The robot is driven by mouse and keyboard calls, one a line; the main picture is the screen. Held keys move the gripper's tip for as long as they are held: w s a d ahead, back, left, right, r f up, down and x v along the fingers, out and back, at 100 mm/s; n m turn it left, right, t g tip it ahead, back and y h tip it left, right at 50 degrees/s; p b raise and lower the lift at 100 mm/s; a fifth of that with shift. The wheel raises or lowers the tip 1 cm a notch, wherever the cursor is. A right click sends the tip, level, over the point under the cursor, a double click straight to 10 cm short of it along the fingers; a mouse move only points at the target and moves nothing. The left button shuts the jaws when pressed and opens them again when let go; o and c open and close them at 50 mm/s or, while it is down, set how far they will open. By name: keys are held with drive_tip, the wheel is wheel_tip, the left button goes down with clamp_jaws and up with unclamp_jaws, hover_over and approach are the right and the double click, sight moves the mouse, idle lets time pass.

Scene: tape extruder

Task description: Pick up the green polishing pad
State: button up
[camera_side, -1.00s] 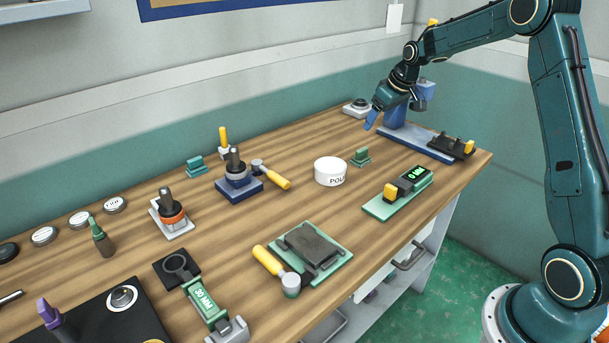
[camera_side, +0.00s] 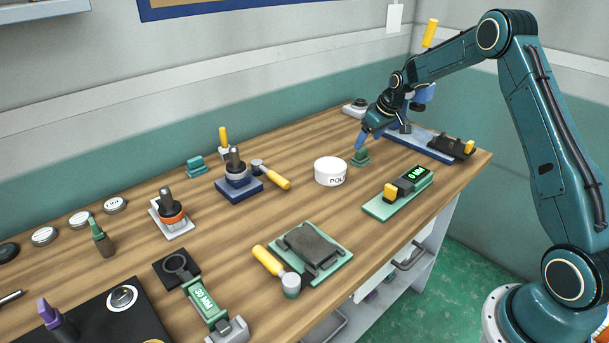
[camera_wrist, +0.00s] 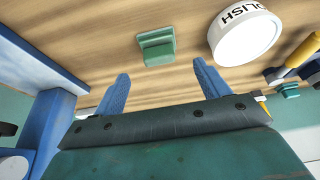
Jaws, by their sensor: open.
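The green polishing pad (camera_side: 361,158) is a small green block with a raised grip on a wider base, on the wooden bench just right of the white polish tin. In the wrist view the pad (camera_wrist: 156,47) lies beyond my blue fingertips, between their lines, with bare wood around it. My gripper (camera_side: 364,139) is close above the pad in the side view, pointing down. In the wrist view my gripper (camera_wrist: 158,72) has its two fingers spread apart with nothing between them. In the side view the fingers partly hide the pad's top.
The white polish tin (camera_side: 330,171) stands left of the pad; it also shows in the wrist view (camera_wrist: 245,35). A blue press stand (camera_side: 412,140) is close at the right. A green gauge (camera_side: 398,194) lies nearer the front edge. Another green block (camera_side: 196,167) sits further left.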

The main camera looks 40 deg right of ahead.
sight(363, 149)
drive_tip(key=shift+w+f, duration=0.25)
drive_tip(key=shift+f, duration=0.3)
drive_tip(key=shift+x, duration=2.6)
drive_tip(key=c, duration=1.1)
